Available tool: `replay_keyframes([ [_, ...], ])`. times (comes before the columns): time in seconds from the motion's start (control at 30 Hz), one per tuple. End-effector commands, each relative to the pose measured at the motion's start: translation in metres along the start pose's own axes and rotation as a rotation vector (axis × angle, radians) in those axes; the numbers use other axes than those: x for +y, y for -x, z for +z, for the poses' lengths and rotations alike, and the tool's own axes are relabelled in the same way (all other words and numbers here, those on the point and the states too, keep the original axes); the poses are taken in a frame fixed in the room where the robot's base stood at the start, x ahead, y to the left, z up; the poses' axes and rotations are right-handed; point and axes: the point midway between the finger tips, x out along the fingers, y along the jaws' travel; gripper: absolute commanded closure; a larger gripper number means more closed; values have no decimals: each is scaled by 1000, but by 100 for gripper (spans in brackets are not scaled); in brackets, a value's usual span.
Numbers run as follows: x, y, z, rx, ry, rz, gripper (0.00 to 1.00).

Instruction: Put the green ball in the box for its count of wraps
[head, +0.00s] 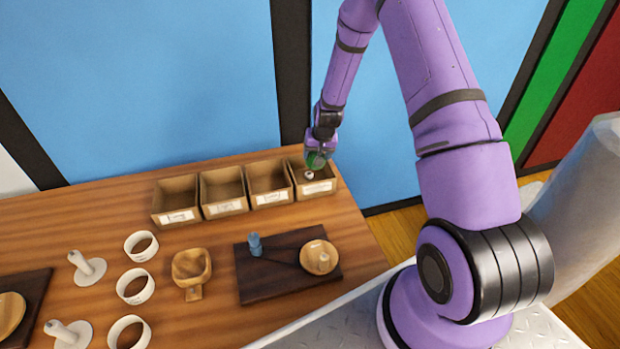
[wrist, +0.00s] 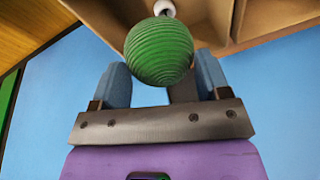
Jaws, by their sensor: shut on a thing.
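The green ball (wrist: 158,52) is ridged with wraps and sits between the two blue fingers of my gripper (wrist: 163,80) in the wrist view. In the head view the green ball (head: 315,160) is at my gripper (head: 318,155), over the rightmost of the labelled wooden boxes (head: 318,187). A small white object (head: 309,175) shows just below the ball, in or over that box; it also appears beyond the ball in the wrist view (wrist: 164,8). The label writing is too small to read.
Three more labelled boxes, the left (head: 176,217), second (head: 224,208) and third (head: 271,198), stand in the row. In front are a dark board (head: 275,283) with a blue piece (head: 255,244) and a round wooden dish (head: 319,257), a wooden scoop (head: 192,267), white rings (head: 141,246) and white spindles (head: 87,268).

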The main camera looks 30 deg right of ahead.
Motion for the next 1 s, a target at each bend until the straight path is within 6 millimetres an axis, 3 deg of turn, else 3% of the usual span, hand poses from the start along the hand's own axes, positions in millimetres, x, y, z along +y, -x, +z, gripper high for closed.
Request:
replay_keyframes([
  [0.2,2,-14,4,0,0,0,53],
  [0.53,2,-16,4,1,1,0,53],
  [0.57,2,-16,4,1,1,0,26],
  [0.67,2,-16,4,1,1,0,3],
  [1.0,2,-14,4,1,1,0,1],
])
